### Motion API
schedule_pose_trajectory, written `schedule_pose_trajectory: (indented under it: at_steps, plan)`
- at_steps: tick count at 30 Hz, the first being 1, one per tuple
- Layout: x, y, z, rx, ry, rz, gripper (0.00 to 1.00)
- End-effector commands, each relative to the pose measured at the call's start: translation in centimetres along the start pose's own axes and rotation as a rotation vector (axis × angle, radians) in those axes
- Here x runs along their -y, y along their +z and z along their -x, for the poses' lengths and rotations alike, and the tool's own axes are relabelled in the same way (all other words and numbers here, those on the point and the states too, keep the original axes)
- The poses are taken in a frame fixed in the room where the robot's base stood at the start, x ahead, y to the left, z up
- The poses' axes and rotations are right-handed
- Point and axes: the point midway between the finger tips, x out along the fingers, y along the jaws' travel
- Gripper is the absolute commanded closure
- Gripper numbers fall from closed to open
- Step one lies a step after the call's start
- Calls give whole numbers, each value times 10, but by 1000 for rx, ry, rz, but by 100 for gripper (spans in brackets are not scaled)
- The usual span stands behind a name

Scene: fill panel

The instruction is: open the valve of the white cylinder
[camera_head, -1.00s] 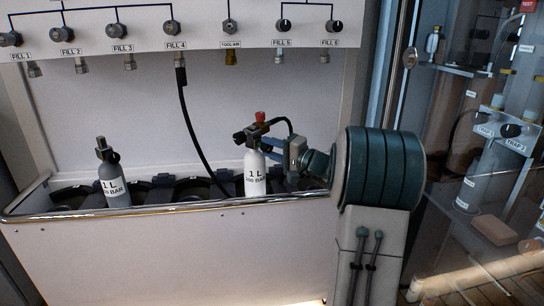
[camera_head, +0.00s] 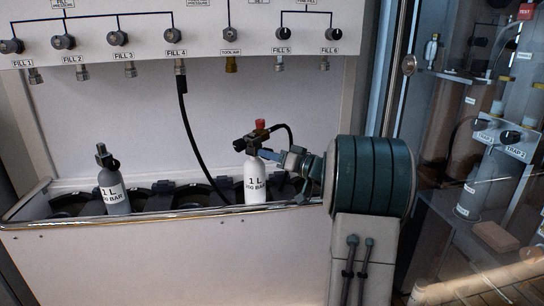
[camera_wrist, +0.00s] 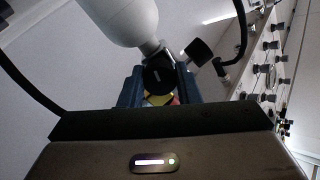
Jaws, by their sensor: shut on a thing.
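The white cylinder (camera_head: 256,177) stands upright in the trough, labelled "1 L" and "BAR". Its valve on top has a red cap (camera_head: 260,124) and a dark knob (camera_head: 239,145) on the left. My gripper (camera_head: 268,154) reaches in from the right at valve height. In the wrist view the blue fingers close on a round black valve knob (camera_wrist: 157,78) with a light mark. The white cylinder body (camera_wrist: 122,18) shows above it, and a second black knob (camera_wrist: 197,50) to the right. In the head view the held knob is hidden.
A grey cylinder (camera_head: 113,190) stands in the trough at left. A black hose (camera_head: 190,130) hangs from FILL 4, and another curves behind the valve. The trough's metal rail (camera_head: 170,215) runs in front. A glass-fronted cabinet (camera_head: 440,150) is at right.

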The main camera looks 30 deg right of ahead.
Motion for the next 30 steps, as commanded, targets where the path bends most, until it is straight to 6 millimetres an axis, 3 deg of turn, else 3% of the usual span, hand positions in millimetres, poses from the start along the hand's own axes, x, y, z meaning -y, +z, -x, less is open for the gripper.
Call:
schedule_pose_trajectory:
  at_steps: [15,30]
  plan:
    - [0,0,0,14,3,331,93]
    - [0,0,0,16,4,390,93]
